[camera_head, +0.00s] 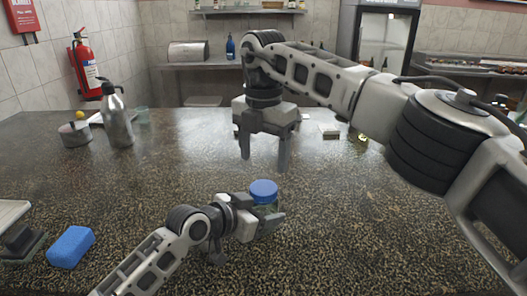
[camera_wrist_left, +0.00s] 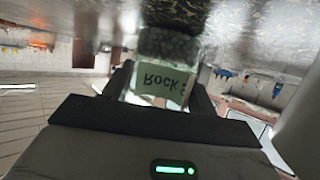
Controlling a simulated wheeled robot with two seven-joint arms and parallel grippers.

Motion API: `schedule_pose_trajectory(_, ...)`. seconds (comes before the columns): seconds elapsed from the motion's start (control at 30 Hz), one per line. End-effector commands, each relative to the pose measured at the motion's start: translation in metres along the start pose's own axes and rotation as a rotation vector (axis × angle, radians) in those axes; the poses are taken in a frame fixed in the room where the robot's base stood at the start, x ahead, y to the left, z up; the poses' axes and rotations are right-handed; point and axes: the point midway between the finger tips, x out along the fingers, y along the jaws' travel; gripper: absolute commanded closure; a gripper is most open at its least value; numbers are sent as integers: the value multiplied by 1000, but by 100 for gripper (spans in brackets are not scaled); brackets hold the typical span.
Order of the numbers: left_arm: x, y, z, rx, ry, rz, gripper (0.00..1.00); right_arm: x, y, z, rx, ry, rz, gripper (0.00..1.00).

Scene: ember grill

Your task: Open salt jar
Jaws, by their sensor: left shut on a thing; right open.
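The salt jar (camera_head: 265,208) is a small clear jar with a blue lid (camera_head: 264,190) on top, near the middle of the dark speckled counter. My left gripper (camera_head: 268,220) is shut around the jar's body from the left. In the left wrist view the jar (camera_wrist_left: 165,75) appears upside down between the fingers, with a pale label reading "Rock S…". The lid is on the jar. My right gripper (camera_head: 264,155) is open and empty, pointing down above and behind the jar, apart from the lid.
A blue sponge (camera_head: 70,246) lies at the front left. A metal bottle (camera_head: 116,118), a round metal pot (camera_head: 75,133) and a greenish glass (camera_head: 142,115) stand at the back left. The counter (camera_head: 370,220) right of the jar is clear.

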Motion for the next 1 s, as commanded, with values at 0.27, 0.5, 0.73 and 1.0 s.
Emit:
schedule_pose_trajectory(0.27,0,0,0,0,0,1,100,1,0,0,194,3,-2,30)
schedule_pose_trajectory(0.5,0,0,0,0,0,0,100,38,-1,0,193,3,-2,30)
schedule_pose_trajectory(0.73,0,0,0,0,0,0,100,64,-1,0,193,1,-1,30)
schedule_pose_trajectory(1.0,0,0,0,0,0,0,100,71,0,0,193,1,0,30)
